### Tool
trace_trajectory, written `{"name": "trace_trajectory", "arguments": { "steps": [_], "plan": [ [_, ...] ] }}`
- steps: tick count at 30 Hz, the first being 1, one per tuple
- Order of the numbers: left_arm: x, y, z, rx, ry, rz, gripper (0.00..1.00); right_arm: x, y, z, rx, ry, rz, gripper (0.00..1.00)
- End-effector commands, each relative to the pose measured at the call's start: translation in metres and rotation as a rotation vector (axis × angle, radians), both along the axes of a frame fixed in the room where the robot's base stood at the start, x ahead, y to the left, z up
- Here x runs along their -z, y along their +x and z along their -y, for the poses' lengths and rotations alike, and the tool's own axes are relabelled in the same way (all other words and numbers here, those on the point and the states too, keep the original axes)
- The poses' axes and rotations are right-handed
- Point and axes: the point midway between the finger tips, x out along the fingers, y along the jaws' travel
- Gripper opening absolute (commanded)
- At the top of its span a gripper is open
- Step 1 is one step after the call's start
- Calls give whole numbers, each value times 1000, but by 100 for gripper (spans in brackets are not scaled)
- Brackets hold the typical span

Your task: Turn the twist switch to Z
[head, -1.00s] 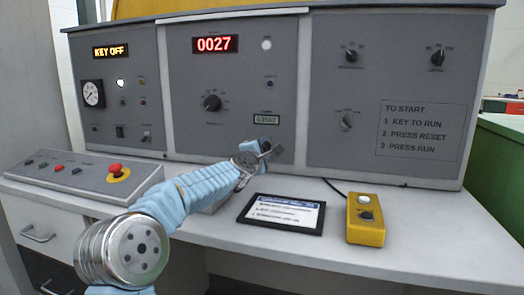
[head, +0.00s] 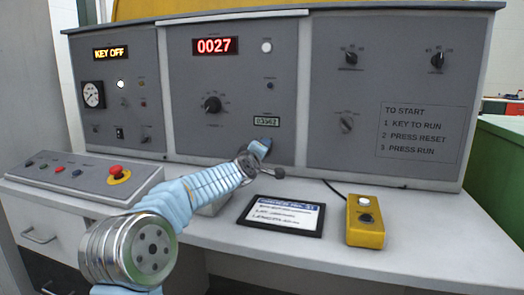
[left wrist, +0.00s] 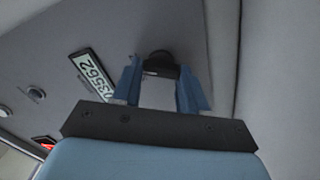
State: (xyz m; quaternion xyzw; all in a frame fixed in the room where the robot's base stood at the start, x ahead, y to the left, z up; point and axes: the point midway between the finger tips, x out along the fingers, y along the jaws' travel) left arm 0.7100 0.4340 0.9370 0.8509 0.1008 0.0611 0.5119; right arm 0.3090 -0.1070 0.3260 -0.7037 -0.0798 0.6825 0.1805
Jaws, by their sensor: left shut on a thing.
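My left gripper (head: 260,149) reaches the middle panel of the console, just below the green counter display (head: 267,121). In the left wrist view, its two blue fingers (left wrist: 161,86) are shut on a black knob (left wrist: 160,58), one on each side. The counter display also shows there (left wrist: 91,73), reading 03562. In the head view the gripper hides this knob, and I cannot read its label or its setting. My right gripper is in neither view.
Other rotary knobs sit on the middle panel (head: 212,104) and the right panel (head: 351,58). A red emergency button (head: 116,171) stands on the sloped box at left. A dark-framed card (head: 281,216) and a yellow control box (head: 365,221) lie on the desk.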

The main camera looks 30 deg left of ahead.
Motion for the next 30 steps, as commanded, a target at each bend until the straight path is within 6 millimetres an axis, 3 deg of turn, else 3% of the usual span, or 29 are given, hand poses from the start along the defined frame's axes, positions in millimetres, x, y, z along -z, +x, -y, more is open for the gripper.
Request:
{"name": "trace_trajectory", "arguments": {
  "steps": [19, 20, 24, 30],
  "plan": [
    [3, 1, 1, 3, 51, -18, 12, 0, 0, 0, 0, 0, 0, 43],
    [3, 1, 1, 3, 51, -18, 46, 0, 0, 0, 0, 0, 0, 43],
    [2, 0, 1, 2, 50, -17, 67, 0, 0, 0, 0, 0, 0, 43],
    [1, 0, 0, 1, 50, -15, 68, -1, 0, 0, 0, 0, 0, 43]
  ]
}}
